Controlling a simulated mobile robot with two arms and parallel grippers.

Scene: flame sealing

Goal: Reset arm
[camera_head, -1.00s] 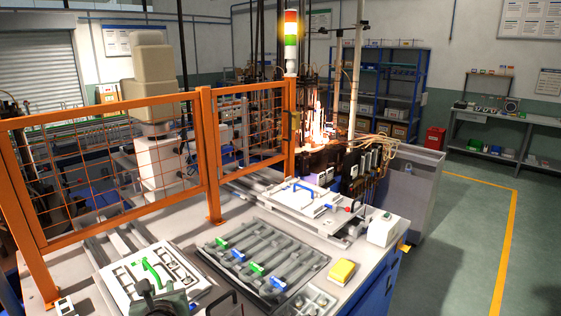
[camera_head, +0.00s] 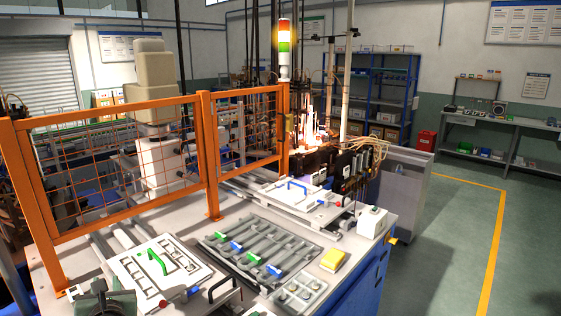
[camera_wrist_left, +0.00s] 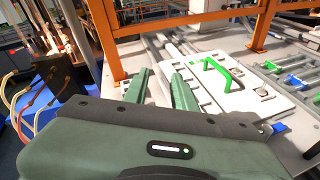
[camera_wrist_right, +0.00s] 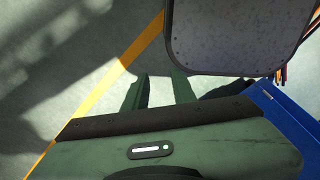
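My left gripper (camera_head: 104,295) shows at the bottom left edge of the head view, at the near corner of a white plate (camera_head: 128,267) with a green handle (camera_head: 158,262). In the left wrist view its two green fingers (camera_wrist_left: 162,90) are apart with nothing between them. The same plate (camera_wrist_left: 236,105) lies just beyond and to the right of them. My right gripper is out of the head view. In the right wrist view its fingers (camera_wrist_right: 159,92) are apart and empty, above the floor beside a grey panel (camera_wrist_right: 235,35).
A grey tray (camera_head: 205,244) of rods with green and blue clips lies mid-table. A second white plate with a blue handle (camera_head: 291,184), a yellow block (camera_head: 333,259) and a small parts tray (camera_head: 299,292) are nearby. An orange fence (camera_head: 207,150) bounds the back. Floor at right is clear.

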